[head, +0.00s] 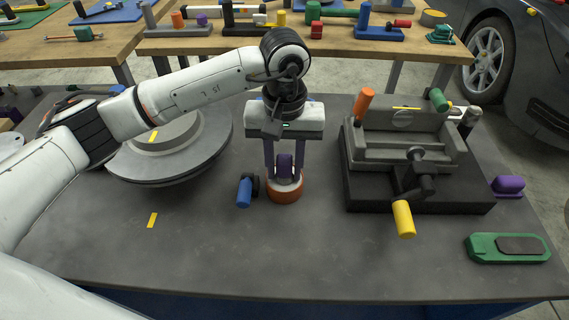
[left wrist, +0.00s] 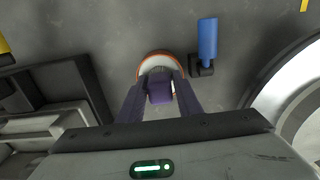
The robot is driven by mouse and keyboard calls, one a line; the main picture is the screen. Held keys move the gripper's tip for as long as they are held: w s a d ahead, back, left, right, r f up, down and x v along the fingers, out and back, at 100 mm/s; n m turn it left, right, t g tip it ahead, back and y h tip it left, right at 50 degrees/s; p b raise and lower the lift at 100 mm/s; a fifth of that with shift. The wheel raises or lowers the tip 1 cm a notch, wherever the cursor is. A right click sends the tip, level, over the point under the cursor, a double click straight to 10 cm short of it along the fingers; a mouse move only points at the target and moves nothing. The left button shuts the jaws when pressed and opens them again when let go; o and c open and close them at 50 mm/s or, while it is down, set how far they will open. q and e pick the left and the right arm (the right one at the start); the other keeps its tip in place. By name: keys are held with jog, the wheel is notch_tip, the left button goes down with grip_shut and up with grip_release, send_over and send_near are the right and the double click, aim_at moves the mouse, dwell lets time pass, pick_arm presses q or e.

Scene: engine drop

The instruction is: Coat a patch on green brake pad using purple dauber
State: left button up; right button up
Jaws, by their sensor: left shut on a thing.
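The green brake pad (head: 482,248) lies at the front right of the grey bench, with a dark grey patch on its top. The purple dauber (head: 285,167) stands upright in an orange-rimmed pot (head: 285,192) near the bench's middle. My left gripper (head: 285,172) points down and is shut on the dauber's purple handle. In the left wrist view, the dauber (left wrist: 160,88) is between the two fingers, with the pot (left wrist: 158,57) behind it. The dauber's lower end is hidden in the pot. My right gripper is not in view.
A blue-handled tool (head: 244,192) lies close left of the pot. A grey vise (head: 400,150) with a yellow handle (head: 403,218) stands between pot and pad. A purple block (head: 508,185) is right of it. A grey disc (head: 175,165) is at left. The bench front is clear.

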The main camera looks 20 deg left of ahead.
aim_at(284, 158)
pick_arm(q)
jog(key=shift+r+p, duration=1.45)
jog(key=shift+r, duration=2)
